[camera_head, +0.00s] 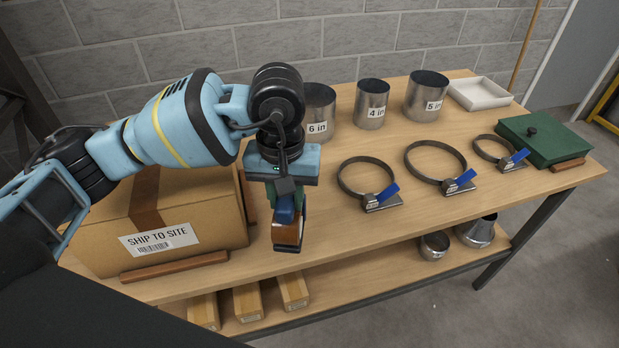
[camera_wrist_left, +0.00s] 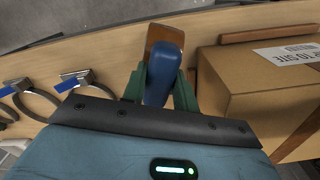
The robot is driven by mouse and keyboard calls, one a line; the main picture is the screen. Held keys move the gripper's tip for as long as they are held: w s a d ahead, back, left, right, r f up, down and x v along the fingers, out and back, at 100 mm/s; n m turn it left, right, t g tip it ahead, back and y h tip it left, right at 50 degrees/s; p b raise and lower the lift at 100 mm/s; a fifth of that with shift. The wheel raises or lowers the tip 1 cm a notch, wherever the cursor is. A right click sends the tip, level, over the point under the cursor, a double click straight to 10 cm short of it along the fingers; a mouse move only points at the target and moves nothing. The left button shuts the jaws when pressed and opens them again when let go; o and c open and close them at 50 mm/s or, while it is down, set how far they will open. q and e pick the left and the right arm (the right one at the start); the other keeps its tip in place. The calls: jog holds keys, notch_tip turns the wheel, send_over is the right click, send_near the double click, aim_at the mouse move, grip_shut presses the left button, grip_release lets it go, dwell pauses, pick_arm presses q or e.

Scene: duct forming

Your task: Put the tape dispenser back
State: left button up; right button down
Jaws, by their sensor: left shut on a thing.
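The tape dispenser (camera_head: 289,233) has a blue handle and a brown roll of tape. My left gripper (camera_head: 287,203) points down and is shut on its blue handle. It holds the dispenser near the table's front edge, just right of the carton. I cannot tell whether the dispenser touches the table. In the left wrist view the blue handle (camera_wrist_left: 164,72) sits between the green fingers, with the brown tape part beyond it. My right gripper is not in view.
A taped "SHIP TO SITE" carton (camera_head: 185,215) has wooden strips (camera_head: 175,266) beside it. Metal cylinders (camera_head: 372,105), ring clamps with blue levers (camera_head: 368,185), a white tray (camera_head: 480,93) and a green lidded thing (camera_head: 545,140) stand on the table (camera_head: 340,228). The table's front middle is clear.

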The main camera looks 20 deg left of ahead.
pick_arm(q)
jog(key=w, duration=1)
jog(key=shift+w+d+f, duration=0.3)
jog(key=shift+w+f, duration=0.1)
jog(key=shift+f, duration=0.05)
jog(key=shift+w, duration=0.15)
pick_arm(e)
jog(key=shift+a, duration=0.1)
pick_arm(q)
notch_tip(320, 180, down, 4)
jog(key=shift+w+r+p, duration=0.15)
jog(key=shift+r+p, duration=0.05)
jog(key=shift+p, duration=0.15)
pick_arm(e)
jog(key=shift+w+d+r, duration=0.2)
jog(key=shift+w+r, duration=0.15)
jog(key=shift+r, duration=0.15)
pick_arm(q)
jog(key=shift+f, duration=0.15)
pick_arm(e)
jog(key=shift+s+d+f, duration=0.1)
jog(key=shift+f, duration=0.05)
